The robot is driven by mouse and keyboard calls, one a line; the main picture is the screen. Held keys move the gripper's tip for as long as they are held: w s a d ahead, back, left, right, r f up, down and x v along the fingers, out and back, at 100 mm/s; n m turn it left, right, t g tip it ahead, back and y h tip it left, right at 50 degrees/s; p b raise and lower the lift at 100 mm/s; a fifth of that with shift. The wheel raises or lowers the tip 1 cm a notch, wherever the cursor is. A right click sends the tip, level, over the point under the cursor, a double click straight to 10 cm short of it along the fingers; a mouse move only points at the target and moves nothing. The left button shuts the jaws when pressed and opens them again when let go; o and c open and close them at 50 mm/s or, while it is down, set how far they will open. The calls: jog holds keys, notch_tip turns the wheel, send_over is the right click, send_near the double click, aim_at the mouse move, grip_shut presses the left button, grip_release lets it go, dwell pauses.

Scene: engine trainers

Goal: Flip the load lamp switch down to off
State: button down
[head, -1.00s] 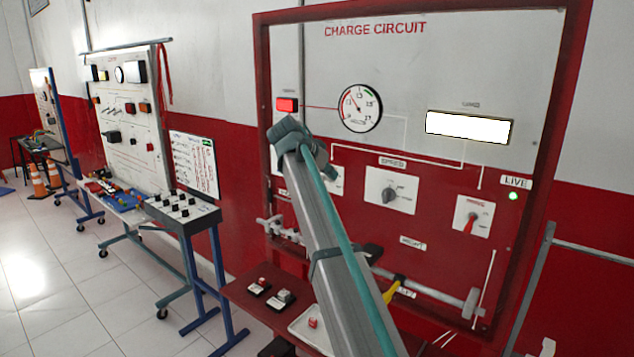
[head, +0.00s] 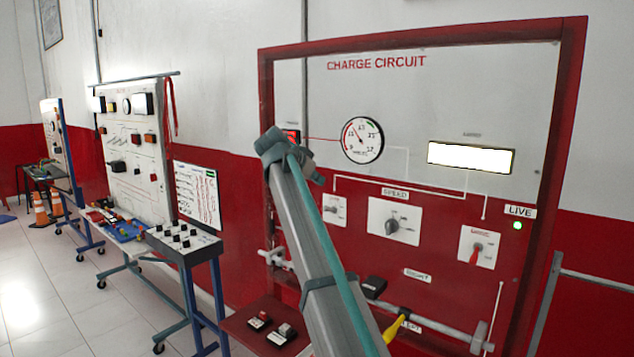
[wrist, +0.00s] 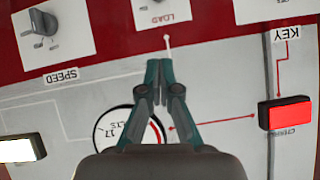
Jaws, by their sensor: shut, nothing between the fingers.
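The load lamp switch (head: 334,210) is a small light plate with a grey lever on the red lower part of the charge circuit board, left of the speed knob. In the wrist view, which is upside down, its plate (wrist: 160,12) with the LOAD label is cut off by the top edge. The lever's position is not clear. My gripper (wrist: 160,63) is shut and empty, its teal fingertips in front of the board's white part between the gauge and the LOAD plate, apart from the switch. In the head view my arm hides the fingers.
The speed knob (head: 393,222) is right of the switch; a red-handled switch (head: 478,248) is farther right. A gauge (head: 361,140), a lit white lamp (head: 471,158) and a red lamp (wrist: 287,113) are above. A red shelf (head: 237,325) with small boxes juts out below.

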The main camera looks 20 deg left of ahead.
aim_at(337, 192)
jog(key=p+x, duration=0.2)
jog(key=x, duration=0.6)
jog(key=shift+w, duration=0.1)
jog(key=f, duration=0.1)
jog(key=s+f+p, duration=0.1)
jog(key=a+f, duration=0.1)
jog(key=shift+s+f, duration=0.25)
jog(key=shift+f, duration=0.1)
jog(key=shift+d+f, duration=0.15)
